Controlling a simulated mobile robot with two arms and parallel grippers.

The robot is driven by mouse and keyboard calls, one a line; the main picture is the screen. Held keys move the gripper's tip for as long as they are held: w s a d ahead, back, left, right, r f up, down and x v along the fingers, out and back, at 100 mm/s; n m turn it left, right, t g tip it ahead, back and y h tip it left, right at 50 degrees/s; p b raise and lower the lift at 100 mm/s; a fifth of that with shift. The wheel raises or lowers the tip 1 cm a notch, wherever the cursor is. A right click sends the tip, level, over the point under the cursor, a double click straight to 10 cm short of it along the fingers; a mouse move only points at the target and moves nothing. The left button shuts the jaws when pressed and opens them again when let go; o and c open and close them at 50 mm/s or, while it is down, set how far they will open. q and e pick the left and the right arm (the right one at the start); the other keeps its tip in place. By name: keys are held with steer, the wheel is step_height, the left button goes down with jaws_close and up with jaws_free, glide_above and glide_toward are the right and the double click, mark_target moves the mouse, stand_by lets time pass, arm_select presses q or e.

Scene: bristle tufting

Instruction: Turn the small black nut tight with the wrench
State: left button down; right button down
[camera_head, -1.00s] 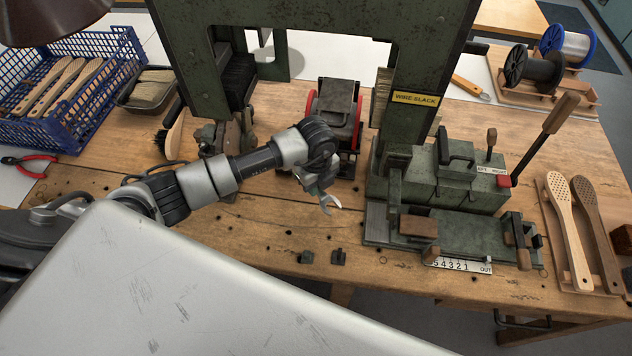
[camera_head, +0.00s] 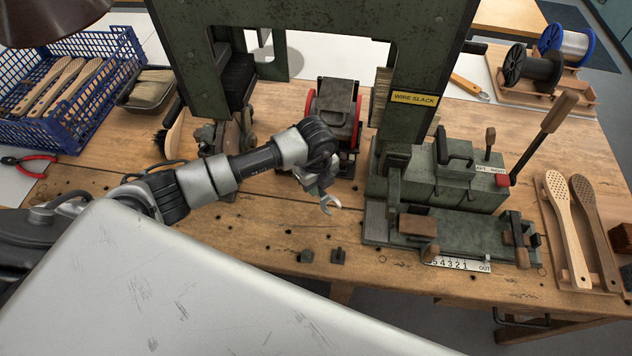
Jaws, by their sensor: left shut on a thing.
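My left gripper (camera_head: 316,186) comes in from the left over the middle of the workbench and is shut on a wrench (camera_head: 330,204). The wrench's silver open jaw points down and toward the front, clear of the green fixture to its right. Most of the wrench is hidden by the gripper. I cannot make out the small black nut for certain. My right gripper is not in view.
The green fixture (camera_head: 455,226) with its scale plate (camera_head: 458,264) stands right of the wrench. A tall green frame (camera_head: 425,60) rises behind. Brush handles (camera_head: 566,228) lie at the right. A blue basket (camera_head: 118,42) stands at the left.

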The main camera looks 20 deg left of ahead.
arm_select(q)
steer(key=shift+f+b, duration=0.65)
steer(key=shift+f, duration=0.4)
stand_by(1.7)
steer(key=shift+s, duration=0.1)
stand_by(0.3)
steer(key=shift+s+a+m+p, duration=0.45)
steer(key=shift+s+a+m, duration=0.6)
steer(key=shift+s+m, duration=0.3)
steer(key=shift+s+a+m, duration=0.25)
steer(key=shift+a+m, duration=0.1)
steer(key=shift+m, duration=0.2)
steer(key=shift+a, duration=0.1)
steer(key=shift+s+a+m, duration=0.85)
steer(key=shift+a+m, duration=0.25)
steer(key=shift+m, duration=0.1)
steer(key=shift+s+a+m, duration=0.3)
steer(key=shift+a+m, duration=0.3)
steer(key=shift+a, duration=0.05)
steer(key=shift+s+a+m, duration=0.3)
steer(key=shift+a+m, duration=0.3)
steer(key=shift+a, duration=0.05)
steer(key=shift+s+a+m+b, duration=0.15)
steer(key=shift+a+m+b, duration=0.2)
steer(key=shift+a+m, duration=0.35)
steer(key=shift+s+a+m+b, duration=0.15)
steer(key=shift+a+m+b, duration=0.15)
steer(key=shift+a+m, duration=0.35)
steer(key=shift+n, duration=0.25)
